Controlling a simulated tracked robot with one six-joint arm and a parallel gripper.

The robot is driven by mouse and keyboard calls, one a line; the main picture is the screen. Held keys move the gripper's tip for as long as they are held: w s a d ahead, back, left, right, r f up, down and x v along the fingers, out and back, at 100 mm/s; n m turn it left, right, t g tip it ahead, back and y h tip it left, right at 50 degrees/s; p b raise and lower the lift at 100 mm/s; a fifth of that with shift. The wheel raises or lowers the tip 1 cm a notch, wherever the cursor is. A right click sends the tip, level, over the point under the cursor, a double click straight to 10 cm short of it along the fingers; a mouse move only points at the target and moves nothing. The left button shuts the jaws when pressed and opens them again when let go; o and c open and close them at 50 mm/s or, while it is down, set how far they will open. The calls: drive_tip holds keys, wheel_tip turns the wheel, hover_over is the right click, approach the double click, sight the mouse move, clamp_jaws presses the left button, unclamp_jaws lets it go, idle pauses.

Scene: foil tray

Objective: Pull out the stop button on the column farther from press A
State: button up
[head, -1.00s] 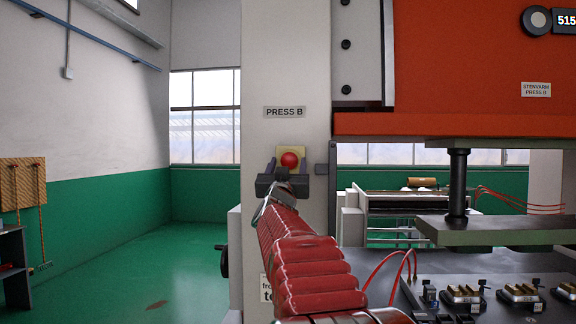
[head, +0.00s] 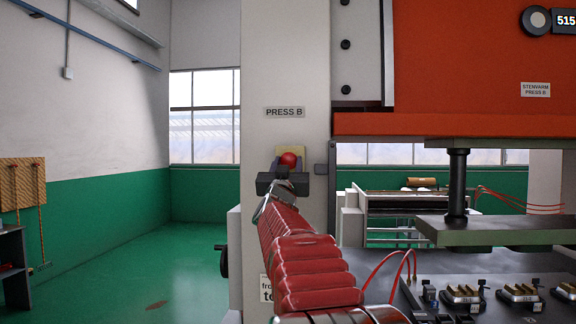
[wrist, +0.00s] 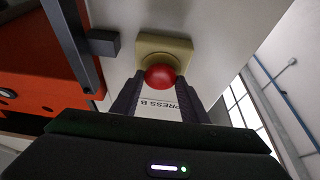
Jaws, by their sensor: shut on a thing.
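The red stop button (head: 288,159) is a round mushroom head on a yellow box on the white column, below a "PRESS B" label (head: 284,112). It also shows in the wrist view (wrist: 160,77), in front of its yellow box (wrist: 165,50). My gripper (head: 288,168) reaches up to it from below in the head view, at the end of my red-sleeved arm. In the wrist view my gripper (wrist: 160,90) has one dark finger on each side of the button and is shut on it. The button's sides at the fingertips are partly hidden.
The orange press B (head: 450,60) stands right, with a bench of clamps (head: 465,296) below. The green floor left is open.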

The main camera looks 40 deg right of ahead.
clamp_jaws()
drive_tip(key=shift+s+a, duration=0.35)
drive_tip(key=shift+a, duration=0.15)
drive_tip(key=shift+w, duration=0.1)
drive_tip(key=o, duration=1)
unclamp_jaws()
drive_tip(key=v, duration=1.4)
